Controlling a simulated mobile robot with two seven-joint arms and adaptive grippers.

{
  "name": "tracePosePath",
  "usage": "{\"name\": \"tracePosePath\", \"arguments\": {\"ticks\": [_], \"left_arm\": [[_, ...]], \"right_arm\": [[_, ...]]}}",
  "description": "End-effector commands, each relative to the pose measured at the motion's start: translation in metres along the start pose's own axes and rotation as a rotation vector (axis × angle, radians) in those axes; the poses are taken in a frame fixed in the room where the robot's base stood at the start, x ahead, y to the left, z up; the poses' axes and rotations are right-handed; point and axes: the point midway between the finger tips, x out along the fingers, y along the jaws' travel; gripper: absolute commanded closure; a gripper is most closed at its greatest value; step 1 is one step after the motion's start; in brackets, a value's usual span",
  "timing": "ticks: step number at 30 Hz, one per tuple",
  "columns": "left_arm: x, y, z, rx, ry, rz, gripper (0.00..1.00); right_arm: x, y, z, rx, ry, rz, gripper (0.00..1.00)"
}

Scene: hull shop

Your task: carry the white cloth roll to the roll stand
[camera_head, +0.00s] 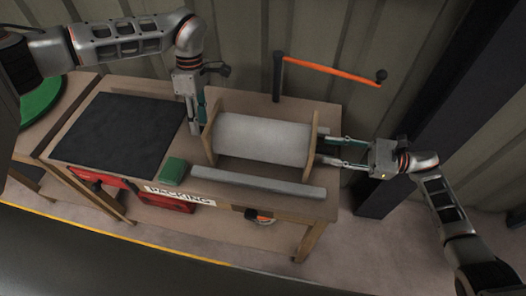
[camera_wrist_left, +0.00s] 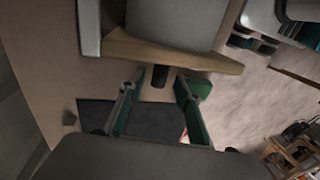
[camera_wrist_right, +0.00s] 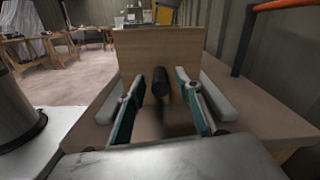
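The white cloth roll (camera_head: 263,138) lies lengthwise between two upright wooden end boards (camera_head: 211,140) at the right part of the packing table. Its dark core end sticks out past the board in the left wrist view (camera_wrist_left: 160,76) and in the right wrist view (camera_wrist_right: 161,82). My left gripper (camera_wrist_left: 156,92) is at the left board, its fingers apart on either side of the core end. My right gripper (camera_wrist_right: 158,84) is at the right board, fingers also apart around the core end. No separate roll stand is clearly identifiable.
A long grey bar (camera_head: 258,186) lies in front of the roll. A green block (camera_head: 173,169) and a dark mat (camera_head: 117,133) are on the table (camera_head: 235,212) to the left. A dark post with an orange arm (camera_head: 330,71) rises behind the roll.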

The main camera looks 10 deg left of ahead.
Motion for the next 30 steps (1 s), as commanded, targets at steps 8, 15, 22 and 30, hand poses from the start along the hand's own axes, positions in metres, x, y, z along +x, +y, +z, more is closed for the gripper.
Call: {"name": "tracePosePath", "arguments": {"ticks": [8, 15, 22, 30], "left_arm": [[-0.058, 0.001, -0.001, -0.001, 0.001, 0.004, 0.67], [-0.083, 0.000, 0.000, 0.000, 0.000, 0.003, 0.67], [-0.086, 0.000, 0.000, 0.000, 0.000, 0.000, 0.67], [-0.086, 0.000, 0.000, -0.001, 0.000, 0.001, 0.67]], "right_arm": [[0.000, 0.000, 0.000, 0.000, 0.000, 0.000, 0.66], [0.000, 0.000, 0.000, 0.000, 0.000, 0.000, 0.66], [-0.018, 0.000, -0.001, 0.001, 0.003, -0.001, 0.66], [-0.073, -0.001, -0.001, 0.002, 0.004, -0.001, 0.66]]}}
